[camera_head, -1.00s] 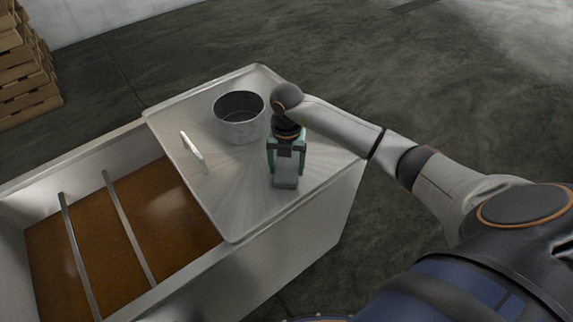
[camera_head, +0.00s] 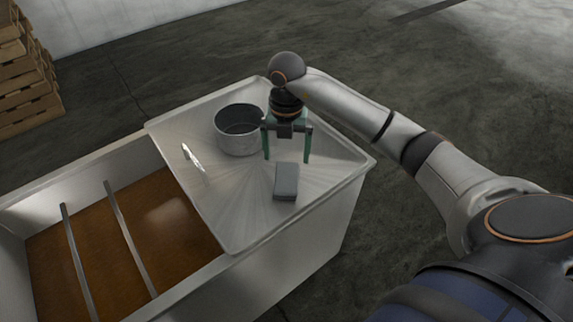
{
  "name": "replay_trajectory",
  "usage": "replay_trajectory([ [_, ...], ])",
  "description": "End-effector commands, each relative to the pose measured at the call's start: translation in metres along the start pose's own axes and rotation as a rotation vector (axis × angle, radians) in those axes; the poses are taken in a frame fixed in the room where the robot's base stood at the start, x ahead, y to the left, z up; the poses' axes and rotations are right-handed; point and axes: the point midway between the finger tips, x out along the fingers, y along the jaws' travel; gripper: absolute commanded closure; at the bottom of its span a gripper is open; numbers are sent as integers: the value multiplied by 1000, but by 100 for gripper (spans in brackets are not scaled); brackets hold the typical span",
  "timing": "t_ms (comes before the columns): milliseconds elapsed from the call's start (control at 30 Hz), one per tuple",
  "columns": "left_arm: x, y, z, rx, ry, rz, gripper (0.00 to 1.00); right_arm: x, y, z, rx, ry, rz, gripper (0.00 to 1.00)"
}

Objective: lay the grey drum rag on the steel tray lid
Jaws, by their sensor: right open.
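The grey drum rag (camera_head: 286,182) is a small folded grey block. It lies flat on the steel tray lid (camera_head: 235,222), near the lid's right side. The lid covers the right end of a pale tank. My right gripper (camera_head: 287,158) is open and empty, with its green fingers spread wide. My left gripper is not in view.
A grey metal pot (camera_head: 238,132) stands on the lid, left of my right gripper. Stacked wooden crates (camera_head: 25,75) stand at the far left.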

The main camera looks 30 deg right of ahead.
Motion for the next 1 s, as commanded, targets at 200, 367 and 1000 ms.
replay_trajectory([
  [200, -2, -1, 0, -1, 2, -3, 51, -23, 0, 0, 0, 0, 0, 0],
  [367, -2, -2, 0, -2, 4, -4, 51, -26, 0, 0, 0, 1, -1, 0],
  [1000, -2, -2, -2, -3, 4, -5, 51, -25, 0, 0, 0, 1, 0, 0],
])
